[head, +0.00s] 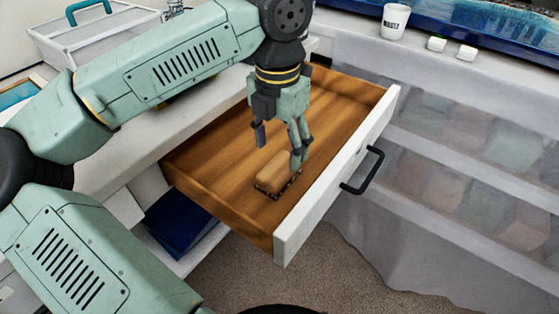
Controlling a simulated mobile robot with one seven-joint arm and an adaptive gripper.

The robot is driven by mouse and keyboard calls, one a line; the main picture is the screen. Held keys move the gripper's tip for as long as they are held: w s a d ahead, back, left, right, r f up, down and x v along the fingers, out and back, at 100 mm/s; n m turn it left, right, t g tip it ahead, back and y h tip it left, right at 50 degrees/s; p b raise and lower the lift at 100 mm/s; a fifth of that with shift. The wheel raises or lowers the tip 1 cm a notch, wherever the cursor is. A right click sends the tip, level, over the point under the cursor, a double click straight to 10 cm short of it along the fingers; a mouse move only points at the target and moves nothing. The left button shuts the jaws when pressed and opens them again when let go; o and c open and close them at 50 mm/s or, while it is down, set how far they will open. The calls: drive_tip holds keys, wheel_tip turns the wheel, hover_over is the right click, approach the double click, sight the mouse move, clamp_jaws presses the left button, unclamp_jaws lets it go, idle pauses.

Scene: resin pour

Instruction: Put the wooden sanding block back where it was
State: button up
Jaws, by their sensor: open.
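The wooden sanding block (273,172) lies inside an open drawer (225,190), on its wooden floor towards the front panel. A dark, speckled edge shows along the block's underside. My gripper (279,150) points down into the drawer, right above and around the block's far end. Its fingers are spread apart, one behind the block to the left and one at its right side. I cannot tell whether the right finger touches the block. The rest of the drawer floor that shows is bare.
The drawer's white front (335,180) has a black handle (363,171). A dark blue item (178,230) lies below the drawer.

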sight(279, 165)
wheel_tip(279, 165, up, 6)
drive_tip(key=shift+r, duration=0.25)
drive_tip(key=shift+c, duration=0.2)
idle(1.1)
